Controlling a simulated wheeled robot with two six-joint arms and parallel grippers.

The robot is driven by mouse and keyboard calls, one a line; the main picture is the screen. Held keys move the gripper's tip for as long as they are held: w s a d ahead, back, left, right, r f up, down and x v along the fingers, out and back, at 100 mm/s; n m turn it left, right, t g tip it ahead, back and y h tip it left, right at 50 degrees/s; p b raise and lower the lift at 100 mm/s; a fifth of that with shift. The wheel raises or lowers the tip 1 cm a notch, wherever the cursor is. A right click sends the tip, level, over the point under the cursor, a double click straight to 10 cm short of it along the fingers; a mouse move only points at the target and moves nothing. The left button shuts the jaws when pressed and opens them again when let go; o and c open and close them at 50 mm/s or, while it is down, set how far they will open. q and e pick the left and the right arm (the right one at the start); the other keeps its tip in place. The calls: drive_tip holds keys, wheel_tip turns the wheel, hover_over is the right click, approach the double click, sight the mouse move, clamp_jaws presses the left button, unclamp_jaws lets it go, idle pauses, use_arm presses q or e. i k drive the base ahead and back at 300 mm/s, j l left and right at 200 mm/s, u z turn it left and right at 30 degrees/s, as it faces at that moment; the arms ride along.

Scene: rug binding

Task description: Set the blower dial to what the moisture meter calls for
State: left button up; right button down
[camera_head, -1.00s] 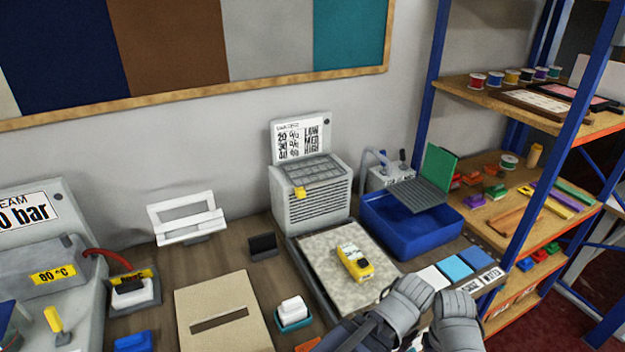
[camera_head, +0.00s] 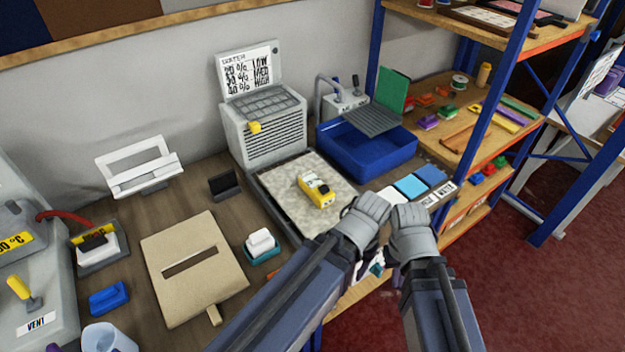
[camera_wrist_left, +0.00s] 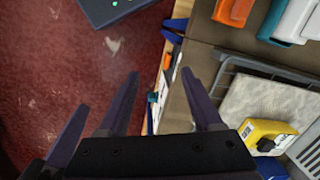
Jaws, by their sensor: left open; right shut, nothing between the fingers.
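The blower (camera_head: 262,140) is a grey slatted box at the back of the bench in the head view. A yellow dial knob (camera_head: 254,127) sits on its upper front; its setting is too small to tell. A card (camera_head: 248,72) above it lists percentages beside LOW, MED and HIGH. The yellow moisture meter (camera_head: 318,197) lies on the pale rug piece (camera_head: 290,203); its reading is not legible. It also shows in the left wrist view (camera_wrist_left: 262,132). My left gripper (camera_head: 368,218) is open, near the bench's front edge, apart from the meter. My right gripper (camera_head: 412,230) is shut and empty beside it.
A blue basin (camera_head: 365,155) stands right of the blower, before a blue-framed shelf (camera_head: 480,70). Sample tiles (camera_head: 411,186) lie right of the rug piece. A small black stand (camera_head: 224,186) and a slotted board (camera_head: 165,232) are to the left.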

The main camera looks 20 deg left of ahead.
sight(377, 270)
drive_tip(key=k+z, duration=0.1)
drive_tip(key=z, duration=0.25)
drive_tip(key=k+l+z, duration=0.1)
drive_tip(key=z, duration=0.3)
drive_tip(key=k+l+z, duration=0.1)
drive_tip(key=z, duration=0.25)
